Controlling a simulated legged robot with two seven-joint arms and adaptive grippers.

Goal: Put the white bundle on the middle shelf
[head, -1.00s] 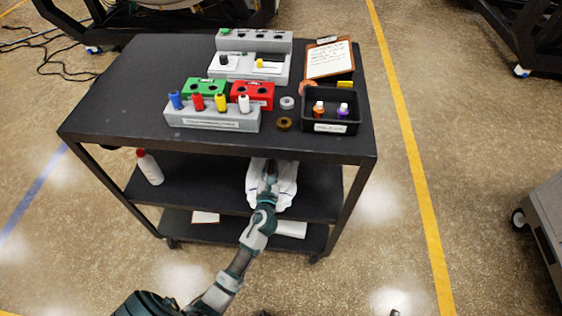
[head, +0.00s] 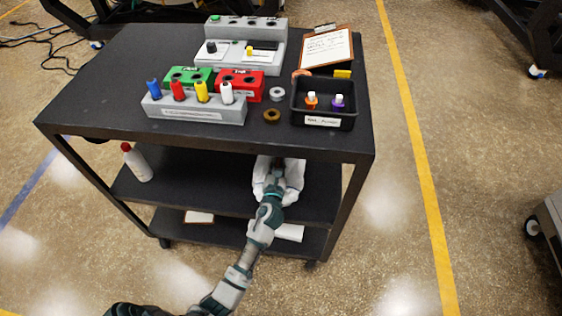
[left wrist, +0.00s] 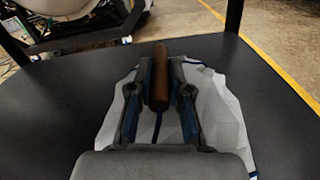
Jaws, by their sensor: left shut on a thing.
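The white bundle (head: 294,180) is a crumpled, faceted white piece with blue strips. It is over the right part of the black cart's middle shelf (head: 215,182), below the top. My left gripper (head: 278,168) reaches in from the front and is shut on the bundle's brown bar. In the left wrist view the brown bar (left wrist: 160,78) stands between my fingers (left wrist: 160,100), with the white bundle (left wrist: 228,120) spread around and beneath them. Whether the bundle touches the shelf I cannot tell. The cart top hides part of the bundle's far side. My right gripper is not in view.
A white bottle with a red cap (head: 137,162) stands at the shelf's left. A cart post (head: 347,215) is right of the bundle.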

